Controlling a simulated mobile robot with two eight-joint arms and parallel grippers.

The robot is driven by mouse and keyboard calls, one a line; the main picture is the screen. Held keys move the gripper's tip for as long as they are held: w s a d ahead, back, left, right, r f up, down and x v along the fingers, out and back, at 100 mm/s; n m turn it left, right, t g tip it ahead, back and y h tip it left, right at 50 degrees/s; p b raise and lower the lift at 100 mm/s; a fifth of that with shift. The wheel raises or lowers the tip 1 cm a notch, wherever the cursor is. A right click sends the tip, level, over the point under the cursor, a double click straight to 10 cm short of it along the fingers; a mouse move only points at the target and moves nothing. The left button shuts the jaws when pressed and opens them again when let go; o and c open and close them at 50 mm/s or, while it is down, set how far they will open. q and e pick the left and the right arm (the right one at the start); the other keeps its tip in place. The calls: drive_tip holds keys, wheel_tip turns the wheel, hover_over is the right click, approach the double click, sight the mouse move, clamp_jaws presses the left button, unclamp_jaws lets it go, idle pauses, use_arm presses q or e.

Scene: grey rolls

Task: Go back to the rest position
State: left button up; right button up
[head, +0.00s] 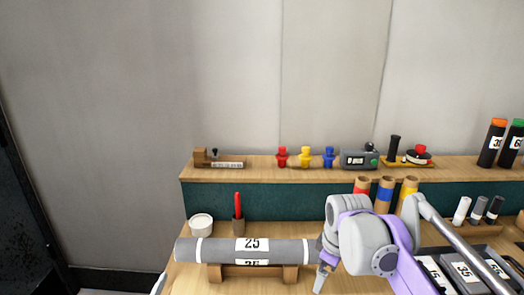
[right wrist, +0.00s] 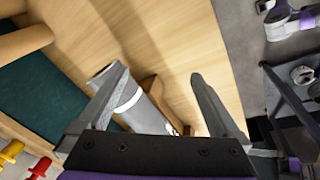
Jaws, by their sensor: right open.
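A long grey roll (head: 218,251) with white bands and the label 25 lies level on a wooden cradle (head: 291,274) at the front of the bench. My right gripper (head: 320,280) is at the right end of this roll, at the bench front. In the right wrist view my right gripper (right wrist: 156,75) is open, with its two fingers wide apart. The grey roll (right wrist: 146,118) shows between and beyond the fingers, its near part hidden by the gripper body. I cannot tell whether a finger touches it. My left gripper is not in view.
A dark tray (head: 432,256) with numbered rolls is at the right, partly behind my right arm. A white round container (head: 201,223) and a red pen in a holder (head: 238,221) stand behind the roll. A raised shelf (head: 260,174) carries small coloured items.

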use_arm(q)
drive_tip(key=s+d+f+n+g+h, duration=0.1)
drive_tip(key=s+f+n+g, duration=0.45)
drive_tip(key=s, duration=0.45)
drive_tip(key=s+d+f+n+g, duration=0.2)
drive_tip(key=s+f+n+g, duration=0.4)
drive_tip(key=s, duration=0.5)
use_arm(e)
drive_tip(key=s+d+f+m+t, duration=0.1)
drive_tip(key=s+f+m, duration=0.4)
drive_tip(key=s+f, duration=0.5)
drive_tip(key=s+d+f+m+t, duration=0.1)
drive_tip(key=s+f+m, duration=0.5)
drive_tip(key=s, duration=0.9)
use_arm(q)
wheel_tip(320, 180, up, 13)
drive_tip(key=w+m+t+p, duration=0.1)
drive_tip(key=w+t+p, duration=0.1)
drive_tip(key=p, duration=1.1)
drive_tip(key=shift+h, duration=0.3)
use_arm(e)
wheel_tip(320, 180, up, 14)
drive_tip(key=w, duration=0.2)
drive_tip(key=shift+f+t, duration=0.25)
drive_tip(key=shift+t, duration=0.05)
